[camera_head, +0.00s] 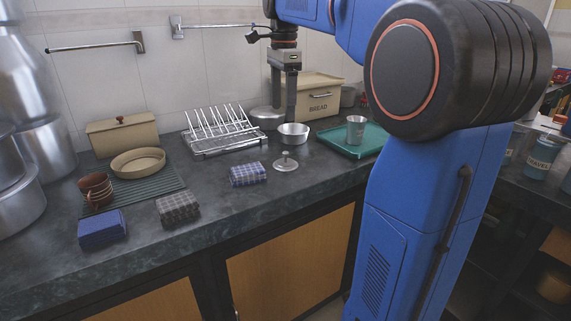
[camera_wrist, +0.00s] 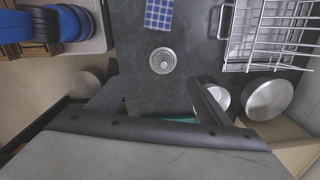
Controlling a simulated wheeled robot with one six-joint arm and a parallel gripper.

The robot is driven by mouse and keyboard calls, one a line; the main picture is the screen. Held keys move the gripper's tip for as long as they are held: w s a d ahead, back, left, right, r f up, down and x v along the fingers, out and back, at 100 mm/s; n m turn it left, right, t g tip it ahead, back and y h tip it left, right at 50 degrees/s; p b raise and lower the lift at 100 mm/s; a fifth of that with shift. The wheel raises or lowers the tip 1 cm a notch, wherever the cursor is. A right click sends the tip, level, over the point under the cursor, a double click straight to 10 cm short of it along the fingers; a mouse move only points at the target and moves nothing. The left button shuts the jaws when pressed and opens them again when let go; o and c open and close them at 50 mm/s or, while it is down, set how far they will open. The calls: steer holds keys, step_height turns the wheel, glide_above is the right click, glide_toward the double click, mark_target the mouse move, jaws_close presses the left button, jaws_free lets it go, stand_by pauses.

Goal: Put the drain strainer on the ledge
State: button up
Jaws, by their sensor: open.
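The drain strainer (camera_head: 286,163) is a small pale metal disc with a short upright knob. It lies on the dark counter in front of the white bowl. In the wrist view it is a round perforated disc (camera_wrist: 163,61), beyond my fingertips. My gripper (camera_head: 284,112) points down above the counter near the bowl, behind and apart from the strainer. Its two fingers (camera_wrist: 155,92) are spread, with nothing between them. I cannot tell which surface is the ledge.
A white bowl (camera_head: 293,135), pot lid (camera_head: 267,117) and dish rack (camera_head: 222,141) stand near my gripper. A green tray (camera_head: 349,147) with a metal cup (camera_head: 356,130) is to the right. Folded cloths (camera_head: 248,174) lie left of the strainer. Bare counter surrounds the strainer.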

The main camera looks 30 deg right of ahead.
mark_target(285, 152)
steer(key=shift+m, duration=0.7)
steer(key=f, duration=0.5)
steer(key=w+d+f, duration=0.1)
steer(key=f, duration=1)
steer(key=shift+w+d+f, duration=0.2)
steer(key=shift+w+f, duration=0.1)
steer(key=shift+f, duration=0.05)
steer(key=c, duration=1.2)
steer(key=shift+c, duration=0.3)
steer(key=shift+r, duration=0.3)
jaws_close()
step_height(285, 152, up, 10)
steer(key=shift+f, duration=0.25)
